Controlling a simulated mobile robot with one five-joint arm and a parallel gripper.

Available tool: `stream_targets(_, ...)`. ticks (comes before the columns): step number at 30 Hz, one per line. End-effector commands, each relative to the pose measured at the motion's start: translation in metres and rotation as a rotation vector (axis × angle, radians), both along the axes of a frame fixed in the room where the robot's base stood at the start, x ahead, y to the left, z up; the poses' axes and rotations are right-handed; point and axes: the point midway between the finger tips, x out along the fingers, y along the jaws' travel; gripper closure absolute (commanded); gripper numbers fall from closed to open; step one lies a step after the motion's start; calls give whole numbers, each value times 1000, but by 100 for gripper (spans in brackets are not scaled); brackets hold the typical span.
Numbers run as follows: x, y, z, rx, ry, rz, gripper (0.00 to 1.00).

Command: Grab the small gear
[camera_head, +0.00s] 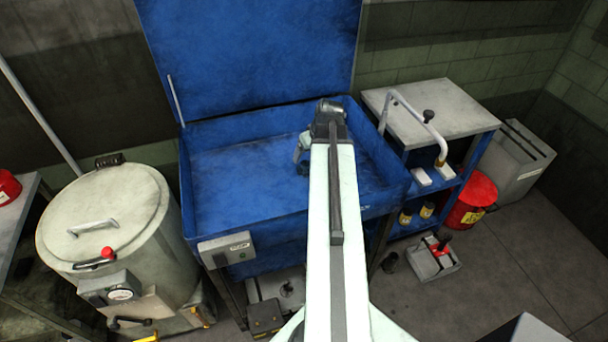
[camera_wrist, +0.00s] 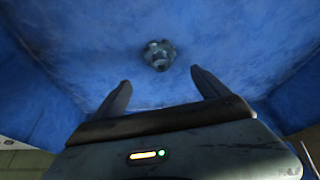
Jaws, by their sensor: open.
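The small gear (camera_wrist: 159,55) is a grey toothed piece lying on the blue floor of the wash basin (camera_head: 225,170). In the wrist view it sits just beyond my gripper (camera_wrist: 160,78), roughly centred between the two dark fingertips. My gripper is open, with nothing between its fingers. In the head view part of my gripper (camera_head: 302,166) shows left of my arm, inside the basin. I cannot make out the gear in the head view; my arm covers part of the basin.
The basin has raised blue walls and an upright blue lid (camera_head: 250,50) behind. A grey drum (camera_head: 105,220) stands to the left. A metal-topped table (camera_head: 435,105) with a bent white pipe stands to the right, near a red bin (camera_head: 472,200). The basin's left floor looks clear.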

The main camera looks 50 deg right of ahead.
Motion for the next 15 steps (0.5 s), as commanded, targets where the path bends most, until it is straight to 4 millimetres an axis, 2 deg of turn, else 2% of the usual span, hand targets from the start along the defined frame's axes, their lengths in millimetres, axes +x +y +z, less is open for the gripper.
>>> stream_targets(7,9,-1,-26,0,1,2,15)
stream_targets(11,11,-1,-25,1,2,2,15)
stream_targets(15,14,-1,-39,1,2,4,15)
